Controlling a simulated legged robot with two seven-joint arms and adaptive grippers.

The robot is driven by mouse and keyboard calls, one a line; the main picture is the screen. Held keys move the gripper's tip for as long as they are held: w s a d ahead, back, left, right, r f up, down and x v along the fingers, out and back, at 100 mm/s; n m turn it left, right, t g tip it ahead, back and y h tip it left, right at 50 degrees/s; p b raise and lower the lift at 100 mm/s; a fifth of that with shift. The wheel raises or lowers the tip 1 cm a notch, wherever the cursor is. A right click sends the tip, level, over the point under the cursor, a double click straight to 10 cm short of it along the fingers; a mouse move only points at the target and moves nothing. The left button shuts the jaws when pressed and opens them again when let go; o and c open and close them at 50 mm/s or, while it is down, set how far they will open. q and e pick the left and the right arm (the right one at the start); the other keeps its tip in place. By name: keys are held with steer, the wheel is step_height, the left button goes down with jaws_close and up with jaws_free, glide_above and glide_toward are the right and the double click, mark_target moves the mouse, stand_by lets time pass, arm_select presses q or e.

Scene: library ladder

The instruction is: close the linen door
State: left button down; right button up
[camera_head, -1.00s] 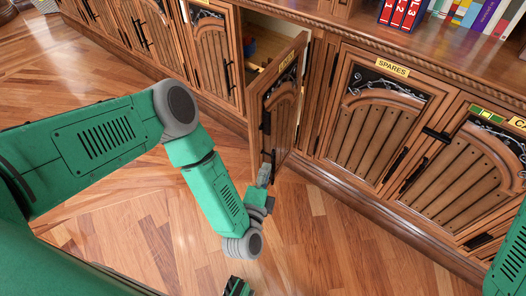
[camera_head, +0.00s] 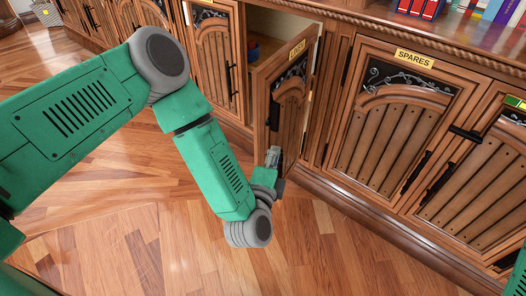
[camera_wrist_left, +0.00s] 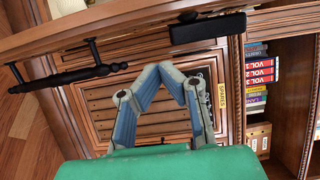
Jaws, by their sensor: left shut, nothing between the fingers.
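The linen door (camera_head: 288,112), wooden with a yellow label and dark scrollwork, stands open, swung out from the cabinet. In the left wrist view the closed fingers (camera_wrist_left: 165,70) point towards the cabinet front, with a black bar handle (camera_wrist_left: 70,76) at the left. My right gripper is out of view.
The spares door (camera_head: 392,125) is shut, to the right of the linen door, with another shut door beyond it. Books (camera_head: 480,15) stand on the shelf above. The parquet floor (camera_head: 330,250) in front is clear.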

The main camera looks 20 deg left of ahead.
mark_target(264, 143)
arm_select(q)
steer(key=a, duration=0.1)
steer(key=w+a+b, duration=0.1)
steer(key=w+a, duration=0.1)
steer(key=shift+w+a+b, duration=0.25)
steer(key=shift+a+b, duration=0.1)
steer(key=shift+d+r, duration=0.1)
